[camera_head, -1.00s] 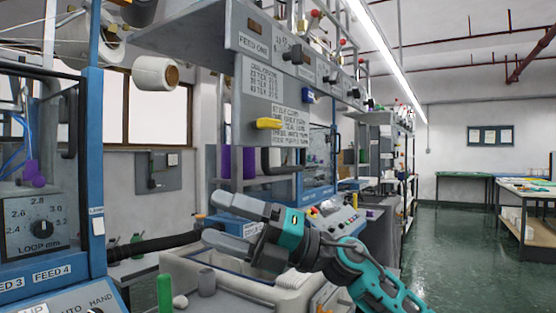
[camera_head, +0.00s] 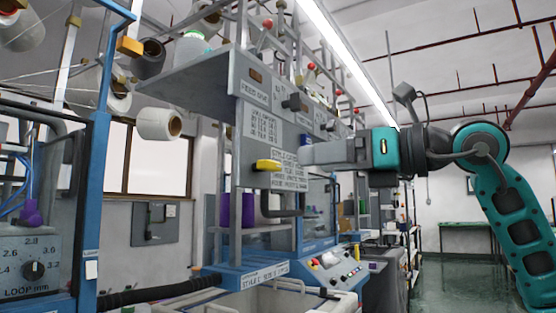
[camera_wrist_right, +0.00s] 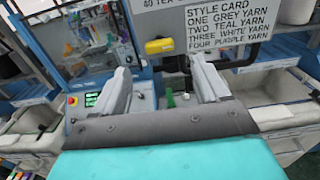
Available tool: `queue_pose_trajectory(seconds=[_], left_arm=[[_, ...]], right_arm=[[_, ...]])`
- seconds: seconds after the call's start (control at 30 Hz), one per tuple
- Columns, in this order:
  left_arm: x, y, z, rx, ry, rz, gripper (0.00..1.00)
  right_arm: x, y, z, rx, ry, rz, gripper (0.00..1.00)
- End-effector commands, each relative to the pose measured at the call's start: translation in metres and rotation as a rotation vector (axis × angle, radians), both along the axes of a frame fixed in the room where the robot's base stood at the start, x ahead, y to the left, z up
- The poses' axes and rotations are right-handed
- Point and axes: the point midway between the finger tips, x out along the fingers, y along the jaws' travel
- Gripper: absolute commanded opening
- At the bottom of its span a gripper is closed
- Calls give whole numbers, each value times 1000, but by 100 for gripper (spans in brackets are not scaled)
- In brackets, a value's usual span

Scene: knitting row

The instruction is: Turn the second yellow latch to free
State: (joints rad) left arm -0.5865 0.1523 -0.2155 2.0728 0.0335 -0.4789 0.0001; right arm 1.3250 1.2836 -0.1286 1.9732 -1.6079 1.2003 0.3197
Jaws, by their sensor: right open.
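A yellow latch (camera_head: 268,165) sticks out from the grey panel (camera_head: 252,115), left of the style card (camera_head: 289,168). It lies roughly level. In the right wrist view the latch (camera_wrist_right: 160,46) shows beyond and between my fingers. My right gripper (camera_head: 306,154) is in front of the panel, just right of the latch, and its fingers cover part of the style card. In the wrist view its two fingers (camera_wrist_right: 163,82) are apart with nothing between them. I cannot tell how far off the latch is. My left gripper is not in view.
A bent dark pipe (camera_head: 281,207) runs below the latch. A blue-framed machine with a control panel (camera_head: 335,262) stands below right. A blue post (camera_head: 97,190) and a dial box (camera_head: 30,265) are at the left. Yarn cones (camera_head: 158,123) hang above.

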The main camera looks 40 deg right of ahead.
Motion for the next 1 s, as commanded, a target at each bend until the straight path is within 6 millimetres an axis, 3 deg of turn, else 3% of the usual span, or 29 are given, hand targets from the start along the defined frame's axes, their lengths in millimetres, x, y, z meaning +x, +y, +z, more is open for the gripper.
queue_pose_trajectory(seconds=[0.2, 0.4, 0.83, 1.0], left_arm=[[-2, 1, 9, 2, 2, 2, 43], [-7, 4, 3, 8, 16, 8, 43], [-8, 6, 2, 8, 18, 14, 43], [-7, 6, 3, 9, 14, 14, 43]], right_arm=[[44, 19, 2, 2, 0, 6, 74], [70, 30, 1, 2, 0, 5, 74], [81, 34, 0, 0, -1, 2, 74], [81, 34, 0, 0, -1, 3, 60]])
